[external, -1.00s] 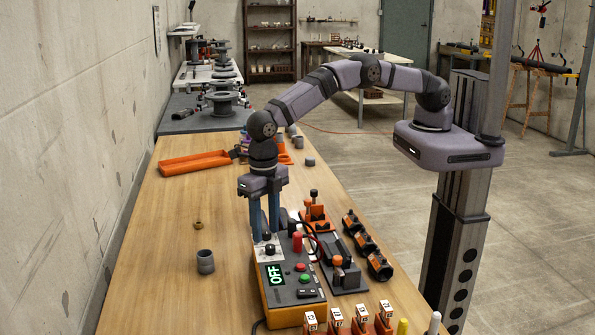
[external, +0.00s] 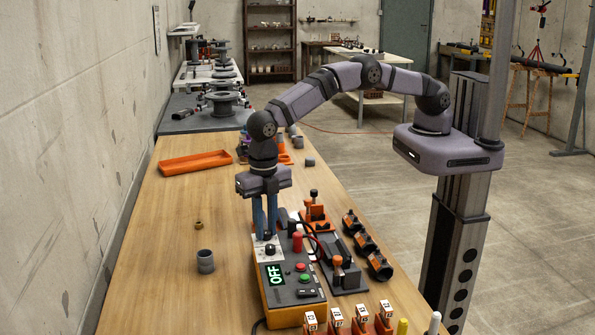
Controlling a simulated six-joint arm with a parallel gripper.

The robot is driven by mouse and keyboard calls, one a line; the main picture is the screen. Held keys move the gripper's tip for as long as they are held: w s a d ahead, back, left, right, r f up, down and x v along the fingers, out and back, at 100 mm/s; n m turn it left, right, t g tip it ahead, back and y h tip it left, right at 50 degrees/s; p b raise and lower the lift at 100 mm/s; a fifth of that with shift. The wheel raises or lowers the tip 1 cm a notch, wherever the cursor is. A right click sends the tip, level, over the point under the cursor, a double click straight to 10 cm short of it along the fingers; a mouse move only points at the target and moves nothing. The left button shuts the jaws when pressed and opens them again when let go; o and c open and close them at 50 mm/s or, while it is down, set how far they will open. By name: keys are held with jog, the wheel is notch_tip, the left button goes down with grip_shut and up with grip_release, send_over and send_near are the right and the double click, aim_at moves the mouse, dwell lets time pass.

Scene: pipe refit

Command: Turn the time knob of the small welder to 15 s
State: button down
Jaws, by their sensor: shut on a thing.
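The small welder (external: 290,290) is an orange box with a dark top panel on the near part of the wooden bench. Its display (external: 276,275) reads OFF in green. Red and green buttons sit to the right of the display. A black knob (external: 269,249) stands on a white dial plate above the display. My gripper (external: 265,236) points straight down over the far end of the welder. Its blue fingers are shut on a knob (external: 266,236) just behind the front one; the fingers mostly hide it. The dial marks are too small to read.
A grey pipe fitting (external: 205,261) and a small brass ring (external: 198,225) lie left of the welder. An orange tray (external: 195,162) lies farther back. A black clamp unit (external: 345,265) stands close on the right.

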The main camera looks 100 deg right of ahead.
aim_at(267, 231)
jog(key=m+b, duration=0.1)
jog(key=m, duration=0.5)
jog(key=shift+m, duration=0.3)
jog(key=m, duration=0.6)
jog(key=shift+r, duration=0.1)
jog(key=c, duration=1.6)
grip_release()
jog(key=shift+s, duration=0.1)
jog(key=shift+r+b, duration=1.1)
jog(key=shift+r, duration=2.55)
